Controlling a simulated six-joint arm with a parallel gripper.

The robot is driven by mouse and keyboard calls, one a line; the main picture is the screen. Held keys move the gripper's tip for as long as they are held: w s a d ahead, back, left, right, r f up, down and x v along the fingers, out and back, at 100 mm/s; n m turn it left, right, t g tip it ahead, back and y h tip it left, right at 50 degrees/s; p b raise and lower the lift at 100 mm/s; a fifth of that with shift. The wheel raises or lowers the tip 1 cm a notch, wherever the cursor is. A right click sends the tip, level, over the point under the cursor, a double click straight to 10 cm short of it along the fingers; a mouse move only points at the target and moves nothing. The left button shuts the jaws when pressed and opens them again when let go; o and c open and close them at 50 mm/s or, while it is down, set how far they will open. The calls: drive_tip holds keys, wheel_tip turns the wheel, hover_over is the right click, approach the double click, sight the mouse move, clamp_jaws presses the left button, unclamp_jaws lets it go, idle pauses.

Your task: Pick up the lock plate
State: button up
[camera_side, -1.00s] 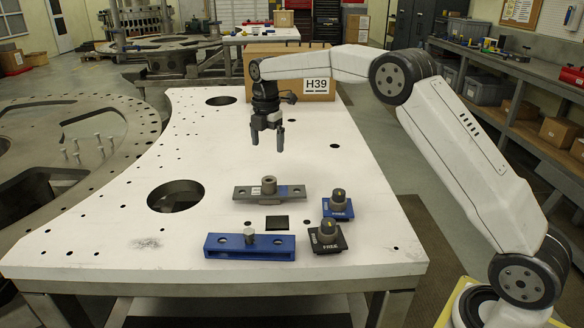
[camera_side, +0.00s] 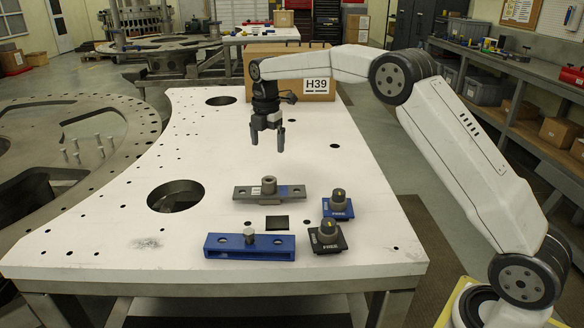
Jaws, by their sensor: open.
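The lock plate (camera_side: 246,192) is a flat grey metal bar with a round hub in its middle and a blue patch near its right end. It lies on the white turret plate (camera_side: 300,125). My gripper (camera_side: 267,147) points down above the plate, open and empty. In the picture it is straight above the hub, clearly apart from it.
A blue slotted block (camera_side: 222,246) with a short pin lies in front of the lock plate. To the right sit a blue-based knob (camera_side: 338,206) and a black-based knob (camera_side: 327,237). A small black square (camera_side: 277,222) lies between. A cardboard box (camera_side: 316,86) stands behind my gripper.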

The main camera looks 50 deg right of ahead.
drive_tip(key=m+t+y, duration=0.1)
drive_tip(key=m+t, duration=0.3)
drive_tip(key=m, duration=1.4)
hover_over(342, 193)
drive_tip(key=s, duration=0.2)
wheel_tip(342, 193, down, 5)
drive_tip(key=shift+w+d+f+n, duration=0.1)
drive_tip(key=shift+w+f+n, duration=0.1)
drive_tip(key=shift+f, duration=0.4)
drive_tip(key=shift+w+d+f+n, duration=0.1)
drive_tip(key=shift+w+f, duration=0.1)
drive_tip(key=shift+f, duration=0.35)
drive_tip(key=shift+x, duration=2.6)
clamp_jaws()
